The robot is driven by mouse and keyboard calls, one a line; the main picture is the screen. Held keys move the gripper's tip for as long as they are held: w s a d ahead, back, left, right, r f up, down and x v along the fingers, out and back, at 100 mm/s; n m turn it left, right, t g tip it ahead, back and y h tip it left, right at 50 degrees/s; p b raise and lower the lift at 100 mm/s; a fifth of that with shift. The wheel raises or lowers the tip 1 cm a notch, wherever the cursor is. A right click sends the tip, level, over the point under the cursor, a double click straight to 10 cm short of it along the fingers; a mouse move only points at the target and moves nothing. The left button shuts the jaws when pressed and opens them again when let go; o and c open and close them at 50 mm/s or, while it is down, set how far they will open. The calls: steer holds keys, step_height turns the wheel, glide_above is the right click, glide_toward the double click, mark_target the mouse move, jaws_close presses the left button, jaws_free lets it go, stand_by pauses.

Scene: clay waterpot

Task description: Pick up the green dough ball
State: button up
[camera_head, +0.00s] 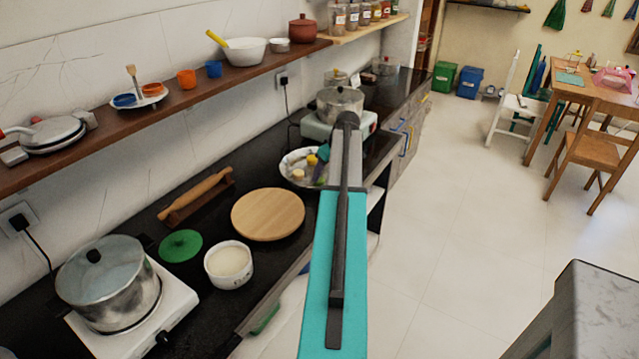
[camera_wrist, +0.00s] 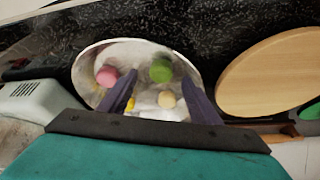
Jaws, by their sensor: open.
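The green dough ball (camera_wrist: 161,70) lies in a pale round plate (camera_wrist: 84,72) in the wrist view, toward the far side of the plate. A pink ball (camera_wrist: 107,76) lies to its left and a smaller cream ball (camera_wrist: 166,99) lies nearer. My gripper (camera_wrist: 163,84) is open and empty, with its two dark fingers over the plate on either side of the cream ball. The green ball shows between the fingers, and I see no contact. In the head view the plate (camera_head: 287,177) is partly hidden by my arm, and I cannot make out the green ball there.
A round wooden board (camera_head: 268,214) lies beside the plate, with a white bowl (camera_head: 229,264) and a green disc (camera_head: 180,245) nearer. A pot (camera_head: 340,104) on a stove stands beyond the plate. A rolling pin (camera_head: 196,196) lies along the wall.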

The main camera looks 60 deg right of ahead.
mark_target(318, 184)
steer(key=x, duration=0.1)
steer(key=p+x, duration=0.1)
steer(key=x, duration=0.1)
steer(key=shift+w, duration=0.35)
steer(key=shift+w+d+f+p, duration=0.1)
steer(key=shift+w+f+p, duration=0.2)
steer(key=shift+f, duration=0.35)
steer(key=shift+s, duration=0.1)
steer(key=c, duration=1.1)
steer(key=shift+r, duration=0.1)
steer(key=shift+r+b, duration=1.25)
steer(key=shift+r, duration=3.65)
